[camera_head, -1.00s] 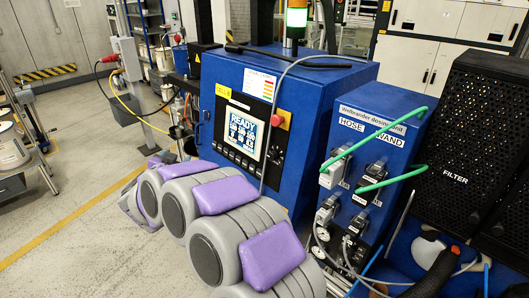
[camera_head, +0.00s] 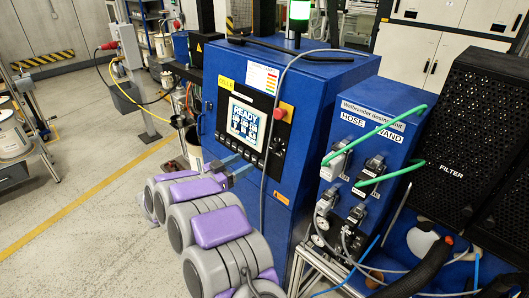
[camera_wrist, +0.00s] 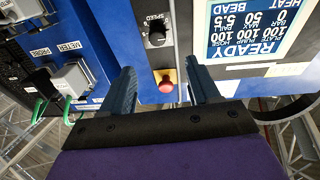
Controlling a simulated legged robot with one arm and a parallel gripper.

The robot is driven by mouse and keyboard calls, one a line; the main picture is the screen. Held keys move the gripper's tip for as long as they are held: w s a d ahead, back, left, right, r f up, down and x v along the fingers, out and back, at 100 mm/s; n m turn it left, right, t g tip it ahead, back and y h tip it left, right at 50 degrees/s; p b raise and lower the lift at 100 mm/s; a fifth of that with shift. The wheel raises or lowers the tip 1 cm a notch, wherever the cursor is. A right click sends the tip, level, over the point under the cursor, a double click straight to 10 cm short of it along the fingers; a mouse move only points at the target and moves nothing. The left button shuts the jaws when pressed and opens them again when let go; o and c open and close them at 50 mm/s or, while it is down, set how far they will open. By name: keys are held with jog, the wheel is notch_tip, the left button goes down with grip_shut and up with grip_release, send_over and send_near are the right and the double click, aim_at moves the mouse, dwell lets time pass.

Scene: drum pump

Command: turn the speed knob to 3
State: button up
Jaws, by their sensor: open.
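The speed knob (camera_wrist: 157,36) is black and round, on a black plate labelled SPEED, at the top middle of the wrist view. Its setting is too small to read. In the head view my gripper (camera_head: 232,170) is in front of the blue cabinet, left of and below the knob.
The red button (camera_wrist: 166,86) shows between my fingers in the wrist view. The lit READY screen (camera_head: 246,122) is left of the knob in the head view. Green hoses (camera_head: 390,176) and connectors are on the right. A grey cable (camera_head: 274,100) hangs down the cabinet front.

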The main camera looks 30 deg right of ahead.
aim_at(272, 149)
jog(key=x, duration=1)
jog(key=shift+s+d+f+b, duration=0.1)
jog(key=shift+s+d+b, duration=0.15)
jog(key=shift+d+b, duration=0.1)
jog(key=shift+w+d, duration=0.25)
jog(key=shift+w, duration=0.15)
jog(key=shift+d, duration=0.95)
jog(key=shift+c, duration=1.3)
jog(key=shift+a, duration=0.45)
jog(key=c, duration=0.8)
jog(key=shift+m, duration=0.3)
